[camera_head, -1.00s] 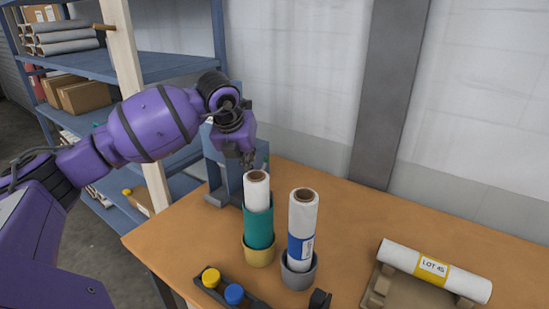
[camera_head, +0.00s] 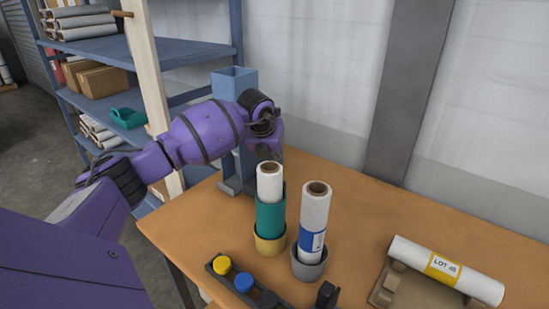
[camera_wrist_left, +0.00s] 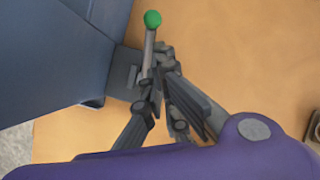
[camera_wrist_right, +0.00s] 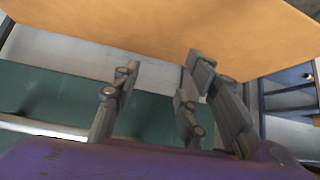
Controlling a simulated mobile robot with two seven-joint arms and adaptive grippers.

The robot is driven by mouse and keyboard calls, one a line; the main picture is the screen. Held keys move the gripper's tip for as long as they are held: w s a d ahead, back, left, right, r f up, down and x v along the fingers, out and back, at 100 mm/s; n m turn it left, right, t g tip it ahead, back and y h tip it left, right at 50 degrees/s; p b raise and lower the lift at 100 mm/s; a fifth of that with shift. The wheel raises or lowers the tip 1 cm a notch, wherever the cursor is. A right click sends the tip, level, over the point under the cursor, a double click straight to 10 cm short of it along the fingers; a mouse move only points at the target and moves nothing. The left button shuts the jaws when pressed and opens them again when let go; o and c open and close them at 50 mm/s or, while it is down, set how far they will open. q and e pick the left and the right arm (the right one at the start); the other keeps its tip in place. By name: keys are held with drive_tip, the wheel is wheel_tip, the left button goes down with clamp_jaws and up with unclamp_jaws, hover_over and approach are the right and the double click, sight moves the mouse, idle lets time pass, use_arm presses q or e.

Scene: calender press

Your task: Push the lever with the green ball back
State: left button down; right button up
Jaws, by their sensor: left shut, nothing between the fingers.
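The lever (camera_wrist_left: 149,52) shows in the left wrist view as a grey rod with a green ball (camera_wrist_left: 152,19) on its end. It rises from a slotted grey plate at the side of the blue press (camera_wrist_left: 60,50). My left gripper (camera_wrist_left: 160,58) is shut and empty, its fingertips right beside the rod, below the ball in the picture; I cannot tell whether they touch. In the head view the press (camera_head: 234,84) stands behind my left forearm, and the lever is hidden there. My right gripper (camera_wrist_right: 160,68) is open and empty below the table's edge.
On the wooden table (camera_head: 390,225), a teal-sleeved roll (camera_head: 270,217) and a blue-banded roll (camera_head: 313,215) stand upright in cups near the left arm. A button box (camera_head: 220,282) is in front. A LOT 45 roll (camera_head: 410,252) lies on a cradle at right. Blue shelves (camera_head: 180,55) stand at left.

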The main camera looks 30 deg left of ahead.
use_arm(q)
drive_tip(key=shift+w+a, duration=0.15)
drive_tip(key=shift+w, duration=0.3)
use_arm(e)
drive_tip(key=shift+s+d+f, duration=0.1)
drive_tip(key=shift+s+f, duration=0.05)
drive_tip(key=shift+s, duration=0.1)
drive_tip(key=shift+s, duration=0.1)
